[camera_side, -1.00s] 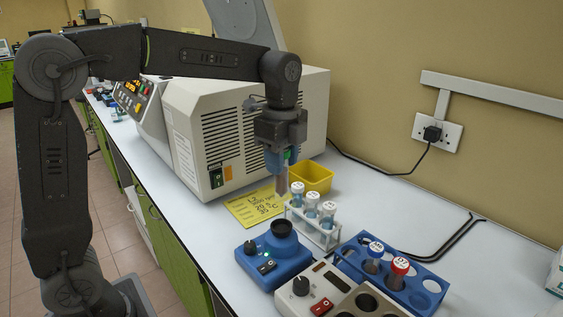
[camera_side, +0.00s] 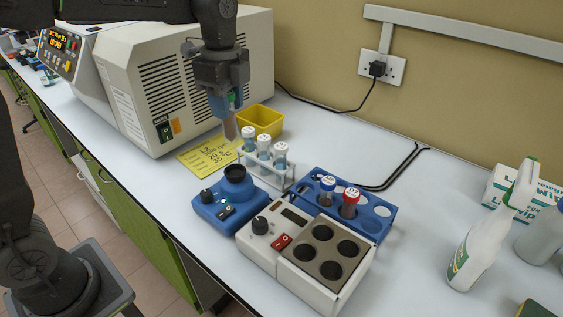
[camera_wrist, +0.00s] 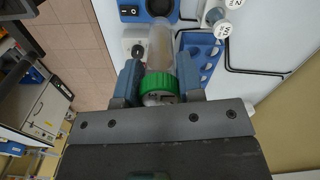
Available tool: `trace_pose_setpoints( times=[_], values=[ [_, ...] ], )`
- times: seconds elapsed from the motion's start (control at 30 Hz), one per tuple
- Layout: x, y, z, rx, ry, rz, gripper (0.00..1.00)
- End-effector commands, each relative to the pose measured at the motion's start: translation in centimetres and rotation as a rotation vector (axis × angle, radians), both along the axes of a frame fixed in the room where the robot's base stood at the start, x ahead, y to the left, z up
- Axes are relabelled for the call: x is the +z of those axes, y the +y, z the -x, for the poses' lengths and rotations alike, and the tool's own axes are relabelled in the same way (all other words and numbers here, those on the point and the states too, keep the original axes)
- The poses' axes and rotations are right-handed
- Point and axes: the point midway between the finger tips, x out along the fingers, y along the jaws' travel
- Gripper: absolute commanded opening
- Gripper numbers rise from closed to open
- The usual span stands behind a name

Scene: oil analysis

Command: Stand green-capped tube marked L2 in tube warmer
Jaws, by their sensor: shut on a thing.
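My gripper (camera_side: 226,103) is shut on the green-capped tube (camera_side: 230,127), which hangs roughly upright, cap up, above the counter by the yellow note. In the wrist view the green cap (camera_wrist: 157,83) sits between both fingers, with the clear body (camera_wrist: 160,43) pointing away. The marking on this tube is not readable. The tube warmer (camera_side: 268,262) is a white box with a knob, a red switch and a dark block with several round holes (camera_side: 324,232), which look empty. The gripper is behind and left of it in the side view.
A white rack (camera_side: 272,178) holds three white-capped tubes near the held tube. A blue mixer (camera_side: 223,210) stands in front. A blue rack (camera_side: 381,222) holds a blue-capped and a red-capped tube. A yellow bin (camera_side: 262,124) and a large centrifuge-like machine (camera_side: 190,82) are behind. A spray bottle (camera_side: 478,240) stands right.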

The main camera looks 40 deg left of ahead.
Motion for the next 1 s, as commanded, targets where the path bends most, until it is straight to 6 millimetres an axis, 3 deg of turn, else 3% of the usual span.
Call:
trace_pose_setpoints(
  times=[0.17, 0.37, 0.5, 0.6, 0.8, 1.0],
  values=[
    [-0.3, -3.2, -0.9, 0.042, 0.001, 0.0, 0.06],
    [-1.3, -11.4, -1.7, 0.171, 0.002, -0.001, 0.06],
    [-2.0, -17.1, -1.3, 0.263, 0.001, -0.001, 0.06],
    [-2.5, -20.2, -0.7, 0.316, 0.001, -0.001, 0.06],
    [-3.0, -23.5, 0.1, 0.379, -0.001, 0.0, 0.06],
    [-3.8, -23.9, 0.3, 0.391, 0.0, 0.0, 0.06]
  ],
)
